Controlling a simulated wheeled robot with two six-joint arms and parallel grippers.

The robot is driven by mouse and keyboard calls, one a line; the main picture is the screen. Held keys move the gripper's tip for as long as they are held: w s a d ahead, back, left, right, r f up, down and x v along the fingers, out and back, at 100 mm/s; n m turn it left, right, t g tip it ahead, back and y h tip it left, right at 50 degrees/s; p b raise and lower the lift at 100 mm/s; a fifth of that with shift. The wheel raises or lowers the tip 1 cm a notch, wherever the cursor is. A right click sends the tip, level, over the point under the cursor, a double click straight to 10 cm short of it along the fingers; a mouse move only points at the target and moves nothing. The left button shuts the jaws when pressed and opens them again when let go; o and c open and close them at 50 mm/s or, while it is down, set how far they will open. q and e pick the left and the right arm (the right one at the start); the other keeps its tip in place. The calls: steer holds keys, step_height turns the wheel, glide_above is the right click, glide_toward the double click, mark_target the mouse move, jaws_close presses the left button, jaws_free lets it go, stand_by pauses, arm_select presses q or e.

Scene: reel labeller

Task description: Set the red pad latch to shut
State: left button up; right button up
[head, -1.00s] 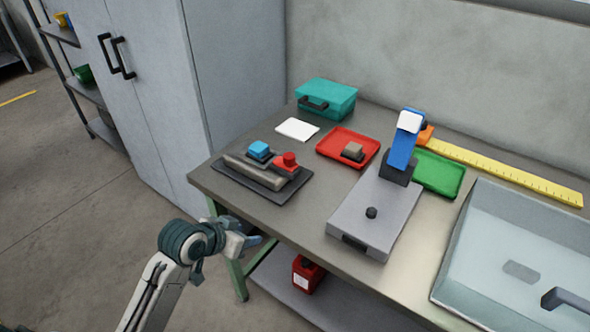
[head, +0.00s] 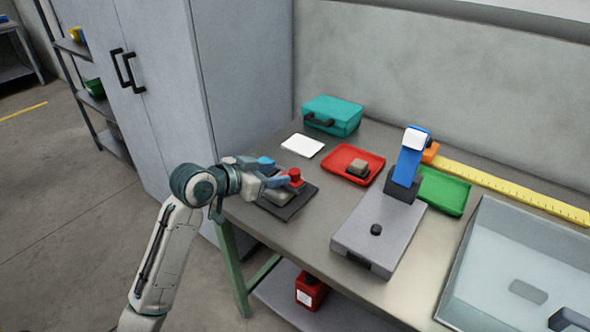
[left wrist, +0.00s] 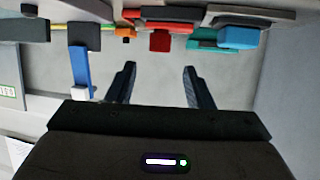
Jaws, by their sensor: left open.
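The red pad latch (head: 295,177) is a red block with a round knob. It sits beside a blue block (head: 266,164) on a dark base plate (head: 297,205) at the table's left front edge. I cannot tell its setting. My left gripper (head: 279,181) is open, just in front of the red block, and partly hides the plate and the grey bar on it. Whether it touches is unclear. In the left wrist view, which looks upside down, the red block (left wrist: 160,41) shows beyond the gap between the fingers (left wrist: 159,72). My right gripper is not in view.
A white card (head: 302,145), a teal case (head: 333,115) and a red tray (head: 340,158) lie behind. A cabinet stands at left.

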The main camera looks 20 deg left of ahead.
mark_target(295, 170)
arm_select(q)
steer(key=p+x, duration=0.1)
steer(key=x, duration=0.7)
steer(key=shift+d, duration=0.1)
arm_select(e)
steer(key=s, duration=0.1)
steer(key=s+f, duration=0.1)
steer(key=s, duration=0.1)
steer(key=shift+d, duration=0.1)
arm_select(q)
jaws_close()
